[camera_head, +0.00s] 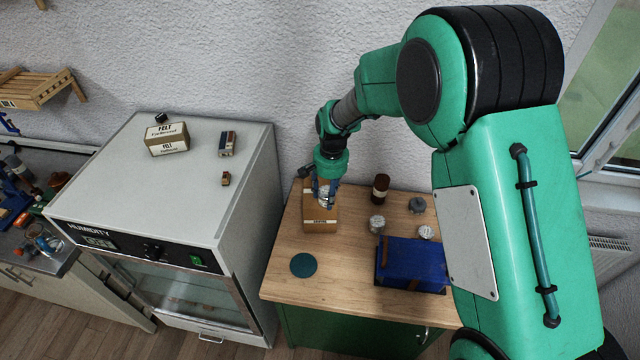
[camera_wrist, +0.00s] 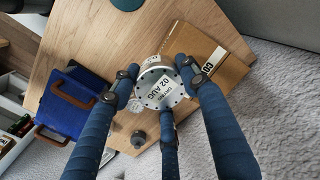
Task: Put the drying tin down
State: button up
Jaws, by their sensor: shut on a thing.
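The drying tin (camera_wrist: 160,86) is a round silver tin with a white label reading "02 AUG". My gripper (camera_wrist: 163,92) is shut on it, with dark blue fingers around its side. In the head view, my gripper (camera_head: 325,190) points down at the back left of the wooden cabinet top (camera_head: 345,245), over or beside a cardboard box (camera_head: 320,226). The tin shows there only as a pale patch between the fingers. In the wrist view the tin overlaps the edge of the cardboard box (camera_wrist: 215,62). I cannot tell whether they touch.
A teal disc (camera_head: 304,265) lies at the front left. A blue case (camera_head: 412,264), a brown bottle (camera_head: 380,187) and small tins (camera_head: 377,223) stand to the right. Bare wood lies between disc and case. The humidity cabinet (camera_head: 170,190) rises at the left.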

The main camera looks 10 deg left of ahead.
jog(key=w+a, duration=0.1)
jog(key=w, duration=0.1)
jog(key=w+a, duration=0.1)
jog(key=w, duration=0.2)
jog(key=w+a, duration=0.1)
jog(key=w, duration=0.2)
jog(key=shift+a+f+p, duration=0.3)
jog(key=shift+f+p, duration=0.05)
jog(key=shift+f, duration=0.05)
jog(key=shift+f, duration=1.75)
jog(key=shift+f, duration=0.15)
jog(key=o, duration=1.2)
jog(key=r, duration=1.2)
jog(key=shift+d+r, duration=0.15)
jog(key=shift+d, duration=0.15)
